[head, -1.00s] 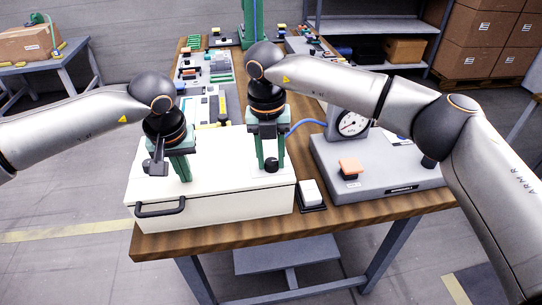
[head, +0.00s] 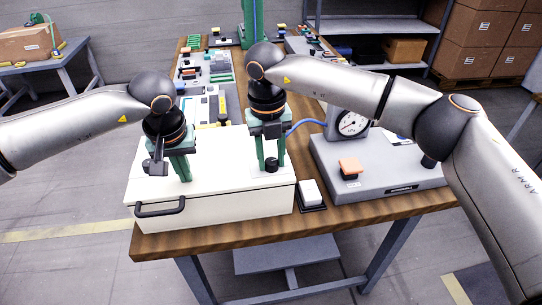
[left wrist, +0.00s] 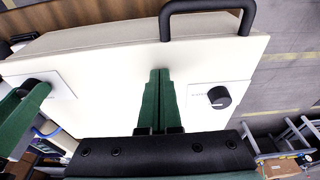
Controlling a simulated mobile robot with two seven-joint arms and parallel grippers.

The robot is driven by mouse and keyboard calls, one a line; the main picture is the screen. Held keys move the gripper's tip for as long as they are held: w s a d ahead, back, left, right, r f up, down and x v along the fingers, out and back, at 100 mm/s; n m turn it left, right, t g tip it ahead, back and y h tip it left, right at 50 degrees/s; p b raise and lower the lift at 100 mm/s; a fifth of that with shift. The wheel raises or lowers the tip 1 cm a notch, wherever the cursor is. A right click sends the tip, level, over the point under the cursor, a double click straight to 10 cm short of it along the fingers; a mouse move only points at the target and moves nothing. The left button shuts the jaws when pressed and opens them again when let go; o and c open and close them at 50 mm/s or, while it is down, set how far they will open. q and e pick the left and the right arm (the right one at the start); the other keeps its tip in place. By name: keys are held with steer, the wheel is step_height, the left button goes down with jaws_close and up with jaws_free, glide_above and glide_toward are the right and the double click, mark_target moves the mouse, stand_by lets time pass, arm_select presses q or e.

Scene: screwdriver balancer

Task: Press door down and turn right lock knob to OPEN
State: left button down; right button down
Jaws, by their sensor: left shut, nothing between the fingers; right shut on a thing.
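The white door (head: 225,200) is the top of a low white box, with a black handle (head: 160,208) at its front left. It looks flat and closed. My left gripper (head: 184,178) is shut and empty, its tips at the door surface; the left wrist view shows its green fingers together (left wrist: 160,75) against the door. My right gripper (head: 271,168) is shut on the right lock knob (head: 271,165), a black knob near the door's right side. The left wrist view shows this knob (left wrist: 32,82) partly hidden, and another black knob (left wrist: 219,97) on a white plate. I cannot read the knob labels.
A white block on a dark base (head: 311,192) stands right of the box. Several small parts lie behind the box. The wooden table edge (head: 240,236) is close in front.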

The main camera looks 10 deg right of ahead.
mark_target(272, 164)
arm_select(q)
steer(key=shift+s+f, duration=0.2)
steer(key=shift+f, duration=0.1)
arm_select(e)
steer(key=n, duration=0.4)
steer(key=shift+n, duration=0.3)
steer(key=n, duration=0.3)
steer(key=shift+d+n, duration=0.1)
steer(key=shift+n, duration=0.3)
steer(key=n, duration=0.3)
steer(key=shift+t, duration=0.3)
steer(key=shift+n+y, duration=0.3)
steer(key=shift+n, duration=1.7)
steer(key=c, duration=0.5)
jaws_free()
step_height(272, 164, up, 12)
steer(key=shift+s, duration=0.4)
